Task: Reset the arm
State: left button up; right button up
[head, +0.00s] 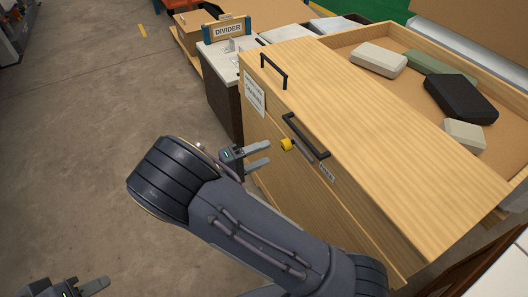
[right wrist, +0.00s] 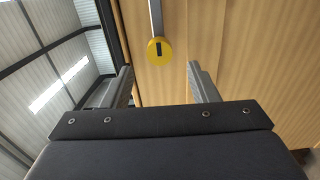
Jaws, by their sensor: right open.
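My right gripper (head: 268,153) is open and empty, beside the front of a wooden cabinet (head: 365,120). A yellow round knob (head: 287,145) on the cabinet front is just beyond its fingertips. In the right wrist view the knob (right wrist: 159,50) has a dark slot and lies ahead, between the lines of the two open fingers (right wrist: 162,80); a gap shows between them. My left gripper (head: 82,288) is at the lower left corner, over the floor, partly cut off by the frame edge. Its jaw opening cannot be made out.
The cabinet has black bar handles (head: 306,137) and (head: 274,69). A wooden tray (head: 340,43) at the right holds several blocks. A counter with a DIVIDER sign (head: 228,31) stands behind. Open concrete floor (head: 90,110) lies at the left.

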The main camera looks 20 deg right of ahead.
dwell(0.3)
jog(key=s+d+f+m+g+y, duration=0.1)
jog(key=s+d+g+y, duration=0.4)
jog(key=s+y, duration=0.65)
jog(key=s+a+r+m+t+y, duration=0.2)
jog(key=s+a+r+t+y, duration=0.2)
jog(key=s+r+t+y, duration=0.55)
notch_tip(320, 180, up, 26)
jog(key=p, duration=2.6)
jog(key=shift+s+a+n+y+p, duration=0.25)
jog(key=shift+s+n+y+p, duration=0.05)
jog(key=shift+s+y+p, duration=0.1)
